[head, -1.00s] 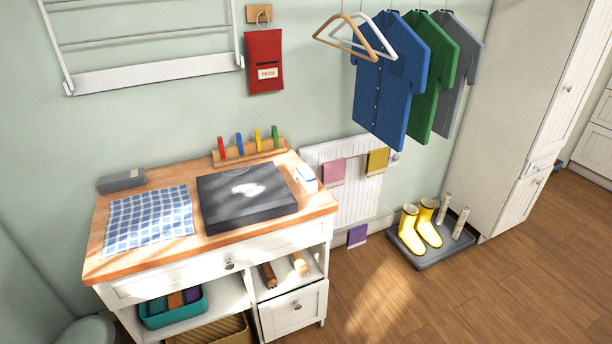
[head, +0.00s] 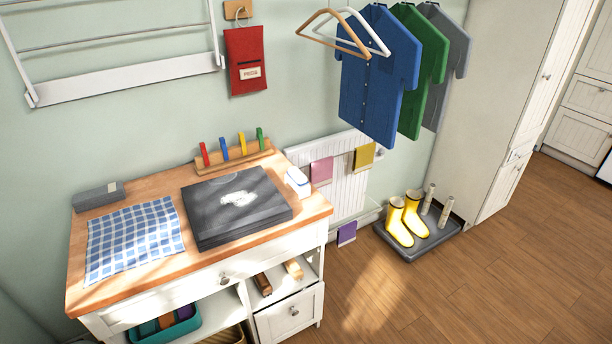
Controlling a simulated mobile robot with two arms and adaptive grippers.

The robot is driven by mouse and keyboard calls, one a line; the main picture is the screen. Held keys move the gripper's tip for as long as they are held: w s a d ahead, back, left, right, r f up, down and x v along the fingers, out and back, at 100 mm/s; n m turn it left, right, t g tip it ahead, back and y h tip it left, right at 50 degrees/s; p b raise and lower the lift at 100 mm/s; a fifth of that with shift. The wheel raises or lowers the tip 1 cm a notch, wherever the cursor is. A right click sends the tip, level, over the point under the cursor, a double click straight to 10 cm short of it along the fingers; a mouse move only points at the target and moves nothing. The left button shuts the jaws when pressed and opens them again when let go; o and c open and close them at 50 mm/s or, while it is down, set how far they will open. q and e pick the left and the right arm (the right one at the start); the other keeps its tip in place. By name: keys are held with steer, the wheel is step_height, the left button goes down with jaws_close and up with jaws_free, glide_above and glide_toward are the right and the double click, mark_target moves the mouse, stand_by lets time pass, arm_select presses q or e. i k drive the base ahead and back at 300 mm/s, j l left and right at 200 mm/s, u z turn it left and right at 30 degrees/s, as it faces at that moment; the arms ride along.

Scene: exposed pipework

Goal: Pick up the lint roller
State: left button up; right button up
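I cannot single out a lint roller for certain. Two short wooden-looking pieces lie in the open cubby under the worktop, a dark brown piece (head: 263,284) and a paler piece (head: 293,269). Either might be the lint roller or its handle, but they are small and partly shaded. The cubby is above a white drawer (head: 290,312) at the right of the cabinet. Neither of my grippers is in the head view.
The wooden worktop (head: 86,291) holds a checked cloth (head: 135,238), a dark slab (head: 235,205), a white item (head: 297,182), a grey box (head: 98,196) and a peg rack (head: 237,158). Yellow boots (head: 401,225) stand on a tray (head: 418,247). Floor at the right front is clear.

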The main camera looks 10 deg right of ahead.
mark_target(295, 177)
steer(key=i+j+z, duration=0.45)
steer(key=j, duration=0.2)
steer(key=j+z, duration=0.2)
steer(key=j, duration=0.15)
steer(key=i+j+z, duration=0.2)
steer(key=j, duration=0.25)
